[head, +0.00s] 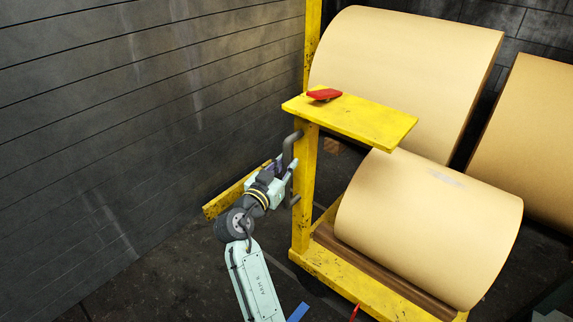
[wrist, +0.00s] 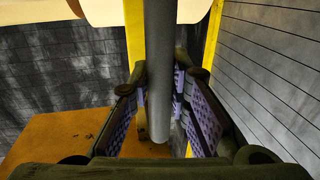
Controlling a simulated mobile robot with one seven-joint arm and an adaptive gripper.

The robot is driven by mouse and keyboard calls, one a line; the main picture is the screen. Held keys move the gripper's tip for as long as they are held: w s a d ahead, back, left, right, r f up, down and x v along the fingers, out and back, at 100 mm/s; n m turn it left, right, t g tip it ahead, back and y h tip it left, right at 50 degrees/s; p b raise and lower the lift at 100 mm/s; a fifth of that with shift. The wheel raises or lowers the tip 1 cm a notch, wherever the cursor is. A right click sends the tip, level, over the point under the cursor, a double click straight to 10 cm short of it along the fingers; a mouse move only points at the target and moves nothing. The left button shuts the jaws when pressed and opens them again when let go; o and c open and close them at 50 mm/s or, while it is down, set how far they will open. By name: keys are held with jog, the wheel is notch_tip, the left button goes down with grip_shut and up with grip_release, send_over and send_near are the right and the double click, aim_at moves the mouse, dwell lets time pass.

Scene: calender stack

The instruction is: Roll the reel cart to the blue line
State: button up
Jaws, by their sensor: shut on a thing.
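The yellow reel cart (head: 305,190) stands in the middle of the head view, with a paper reel (head: 430,220) lying on its low deck. A dark grey upright handle (head: 289,152) is fixed to the cart's post. My gripper (head: 285,172) is shut on this handle. In the wrist view the handle (wrist: 160,70) runs upright between my gripper's purple-padded fingers (wrist: 172,112). A short piece of blue line (head: 298,312) shows on the floor at the bottom of the head view, near the cart's front edge. The rest of the line is out of view.
A red object (head: 324,94) lies on the cart's yellow top shelf (head: 370,122). Large paper reels (head: 410,70) stand behind and to the right (head: 530,140). A dark panelled wall (head: 130,100) rises on the left. A yellow beam (head: 225,198) lies low beside it. Dark floor shows at lower left.

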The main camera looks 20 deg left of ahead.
grip_shut()
dwell(0.3)
